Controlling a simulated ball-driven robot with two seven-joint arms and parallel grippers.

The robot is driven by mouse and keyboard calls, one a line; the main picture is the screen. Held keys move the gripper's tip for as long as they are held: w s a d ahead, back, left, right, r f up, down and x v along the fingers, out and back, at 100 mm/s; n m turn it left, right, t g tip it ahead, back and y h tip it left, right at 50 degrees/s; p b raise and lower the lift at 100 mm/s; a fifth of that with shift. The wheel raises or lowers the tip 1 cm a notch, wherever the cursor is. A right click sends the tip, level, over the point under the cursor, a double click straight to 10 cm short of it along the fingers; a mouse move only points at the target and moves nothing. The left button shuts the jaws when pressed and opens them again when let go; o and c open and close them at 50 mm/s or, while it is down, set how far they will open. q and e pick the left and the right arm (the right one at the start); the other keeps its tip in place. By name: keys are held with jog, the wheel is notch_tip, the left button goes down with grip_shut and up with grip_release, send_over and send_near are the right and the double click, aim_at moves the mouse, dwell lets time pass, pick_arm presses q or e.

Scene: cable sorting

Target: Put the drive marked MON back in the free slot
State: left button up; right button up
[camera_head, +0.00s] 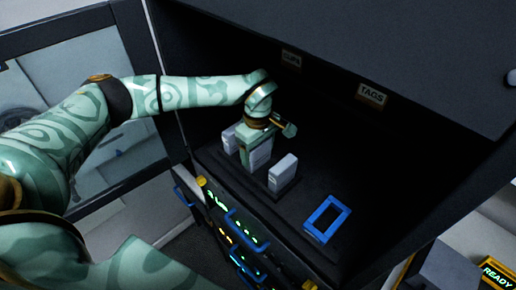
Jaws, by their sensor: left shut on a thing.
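My left gripper (257,152) reaches into the dark cabinet from the left and points down. It is shut on a drive, which its fingers mostly hide; no MON marking is readable. It is at a dark holder on the shelf, between a pale grey drive (230,139) on its left and another pale grey drive (283,172) on its right. Both of these stand upright. The free slot cannot be made out, and I cannot tell whether the held drive touches the holder. My right gripper is not in view.
A blue rectangular frame (309,228) lies on the shelf to the right. A TAGS label (371,95) is on the cabinet's back. Below the shelf edge are units with lit green markings and blue handles (246,228). A READY sign (497,276) shows at lower right.

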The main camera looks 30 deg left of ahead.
pick_arm(q)
jog(key=shift+f, duration=0.4)
dwell(0.5)
jog(key=o, duration=1.2)
jog(key=shift+o, duration=0.3)
notch_tip(320, 180, up, 5)
jog(key=p, duration=0.3)
jog(key=shift+f+p, duration=0.15)
jog(key=shift+p, duration=0.2)
jog(key=shift+r+p, duration=0.6)
jog(key=shift+r, duration=0.55)
